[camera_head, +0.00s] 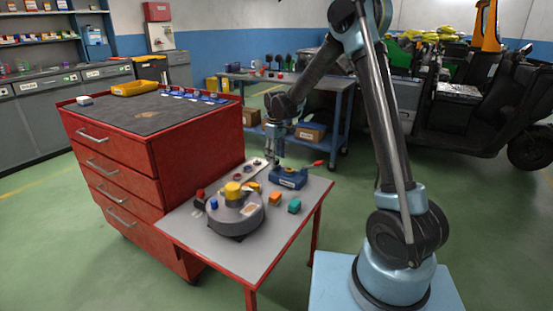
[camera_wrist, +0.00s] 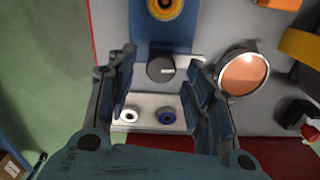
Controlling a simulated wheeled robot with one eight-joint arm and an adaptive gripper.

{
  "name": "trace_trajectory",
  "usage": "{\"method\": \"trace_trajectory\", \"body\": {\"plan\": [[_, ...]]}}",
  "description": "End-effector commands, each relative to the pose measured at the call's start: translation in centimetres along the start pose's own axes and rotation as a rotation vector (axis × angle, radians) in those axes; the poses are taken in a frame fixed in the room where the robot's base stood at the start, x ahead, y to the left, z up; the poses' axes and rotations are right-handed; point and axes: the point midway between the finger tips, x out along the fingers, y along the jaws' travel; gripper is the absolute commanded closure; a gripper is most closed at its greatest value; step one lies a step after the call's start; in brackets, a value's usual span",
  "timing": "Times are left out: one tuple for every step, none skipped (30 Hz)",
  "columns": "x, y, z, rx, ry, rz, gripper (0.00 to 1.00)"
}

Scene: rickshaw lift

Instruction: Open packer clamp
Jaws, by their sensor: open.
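The packer (camera_head: 288,180), a blue block with a label on its front, stands at the far right part of the small table. A red-tipped lever (camera_head: 313,164) sticks out to its right, which I take for its clamp. In the wrist view the blue packer body (camera_wrist: 168,35) with an orange and yellow ring (camera_wrist: 165,7) shows at the top, past my fingertips; the red lever is not seen there. My gripper (camera_head: 273,160) hangs over the table just left of the packer. It also shows in the wrist view (camera_wrist: 162,88), with fingers spread and nothing held.
A pale tray (camera_wrist: 148,126) with a white ring, a blue ring and a dark disc (camera_wrist: 160,69) lies below my fingers. A grey round fixture (camera_head: 236,216), an orange block (camera_head: 274,198) and a green block (camera_head: 294,206) stand nearby. A red drawer cabinet (camera_head: 110,150) borders the left.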

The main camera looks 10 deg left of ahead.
Motion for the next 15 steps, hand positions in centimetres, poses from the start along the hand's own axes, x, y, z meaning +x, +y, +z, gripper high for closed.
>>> {"method": "trace_trajectory", "body": {"plan": [[0.42,0.01,0.0,0.0,0.0,0.0,0.52],[0.59,0.01,0.0,0.0,0.0,0.0,0.52],[0.78,0.0,0.01,0.0,0.0,0.0,0.52],[0.88,0.0,0.02,0.0,0.0,0.0,0.52],[0.97,0.0,0.02,0.0,0.0,0.0,0.52],[1.05,-0.01,0.03,0.0,0.0,0.0,0.52],[1.09,-0.01,0.03,0.0,0.0,0.0,0.52],[1.11,-0.01,0.03,0.0,0.0,0.0,0.52],[1.12,-0.01,0.04,0.0,0.0,0.0,0.52],[1.11,-0.01,0.03,0.0,0.0,0.0,0.52],[1.11,-0.01,0.03,0.0,0.0,0.0,0.52],[1.11,-0.01,0.03,0.0,0.0,0.0,0.52],[1.1,-0.01,0.03,0.0,0.0,0.0,0.52],[1.1,-0.01,0.03,0.0,0.0,0.0,0.55],[1.1,-0.01,0.03,0.0,0.0,0.0,0.64]]}}
